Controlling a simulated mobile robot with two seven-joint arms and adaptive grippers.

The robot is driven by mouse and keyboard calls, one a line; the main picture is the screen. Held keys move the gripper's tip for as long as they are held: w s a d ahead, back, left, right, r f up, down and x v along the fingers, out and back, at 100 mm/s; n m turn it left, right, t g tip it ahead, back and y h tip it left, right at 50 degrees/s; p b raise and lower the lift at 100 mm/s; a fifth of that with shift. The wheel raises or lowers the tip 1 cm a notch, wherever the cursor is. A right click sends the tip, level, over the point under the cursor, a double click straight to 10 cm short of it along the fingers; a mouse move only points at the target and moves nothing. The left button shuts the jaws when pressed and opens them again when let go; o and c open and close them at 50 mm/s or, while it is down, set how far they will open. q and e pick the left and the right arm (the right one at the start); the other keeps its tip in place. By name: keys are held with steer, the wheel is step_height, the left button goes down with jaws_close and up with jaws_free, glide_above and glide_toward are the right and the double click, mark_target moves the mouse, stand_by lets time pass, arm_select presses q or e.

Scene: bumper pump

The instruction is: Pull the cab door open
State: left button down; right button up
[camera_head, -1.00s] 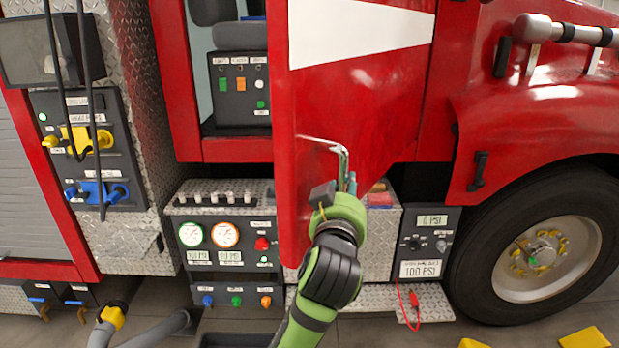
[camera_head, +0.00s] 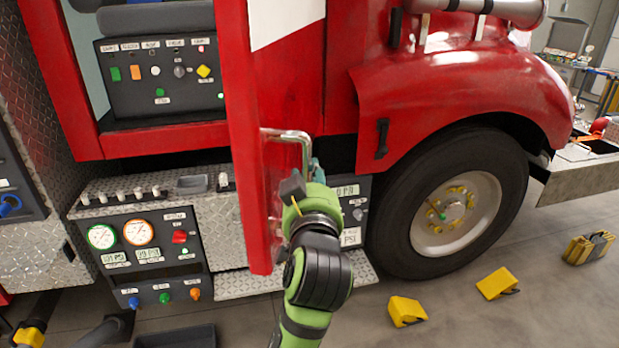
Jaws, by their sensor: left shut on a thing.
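The red cab door (camera_head: 272,110) with a white panel stands open, swung out from the cab and seen nearly edge-on. Its chrome handle (camera_head: 297,136) is at the lower part of the door. The cab opening at left shows a dark control panel (camera_head: 160,72) with coloured switches. My right gripper is not in view.
A pump panel with gauges (camera_head: 136,240) and a diamond-plate step (camera_head: 285,284) lie below the cab. The front wheel (camera_head: 450,205) is right of the door.

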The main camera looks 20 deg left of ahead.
arm_select(q)
steer(key=shift+a+r, duration=0.1)
steer(key=shift+r, duration=0.2)
